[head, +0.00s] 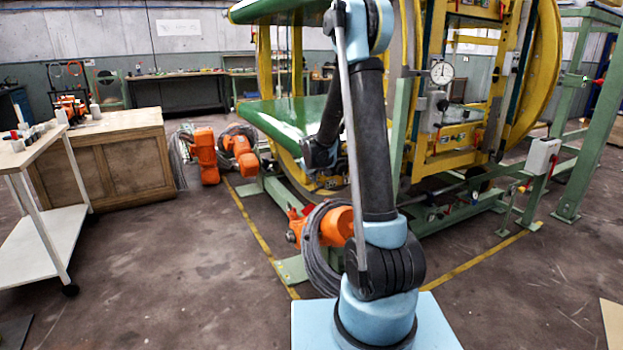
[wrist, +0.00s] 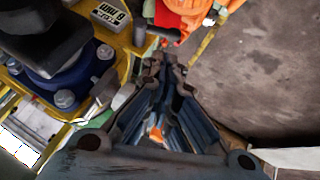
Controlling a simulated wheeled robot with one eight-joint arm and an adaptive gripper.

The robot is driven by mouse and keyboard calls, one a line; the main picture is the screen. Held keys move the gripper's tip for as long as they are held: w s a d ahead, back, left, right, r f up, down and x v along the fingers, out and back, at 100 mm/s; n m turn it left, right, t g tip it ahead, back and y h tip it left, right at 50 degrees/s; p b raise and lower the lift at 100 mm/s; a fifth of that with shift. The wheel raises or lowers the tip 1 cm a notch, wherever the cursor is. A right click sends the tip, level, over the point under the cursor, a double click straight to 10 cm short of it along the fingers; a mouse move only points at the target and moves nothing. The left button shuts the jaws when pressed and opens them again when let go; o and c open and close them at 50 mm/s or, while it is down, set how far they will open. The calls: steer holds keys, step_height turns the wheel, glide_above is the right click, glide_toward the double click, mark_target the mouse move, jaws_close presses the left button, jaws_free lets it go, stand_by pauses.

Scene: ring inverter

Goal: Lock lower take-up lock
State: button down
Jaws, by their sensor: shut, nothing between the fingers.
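My gripper (wrist: 163,62) points away from the wrist camera, its dark fingers together and empty. In the head view my arm hides most of the gripper, in front of the green and yellow ring inverter (head: 540,70). In the wrist view a yellow machine part (wrist: 15,95) with a dark blue bolted flange (wrist: 85,80) and a small label plate (wrist: 110,14) lies left of the fingers. A grey rod end (wrist: 150,36) and an orange-red part (wrist: 184,18) show just beyond the fingertips; contact cannot be told. I cannot tell which part is the lower take-up lock.
An orange unit with coiled grey cable (head: 325,230) stands on the floor beside my arm. More orange units (head: 205,155) lie farther left. A wooden cabinet (head: 120,170) and a white cart (head: 35,225) stand at left.

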steer(key=shift+x, duration=3.6)
steer(key=shift+a, duration=0.1)
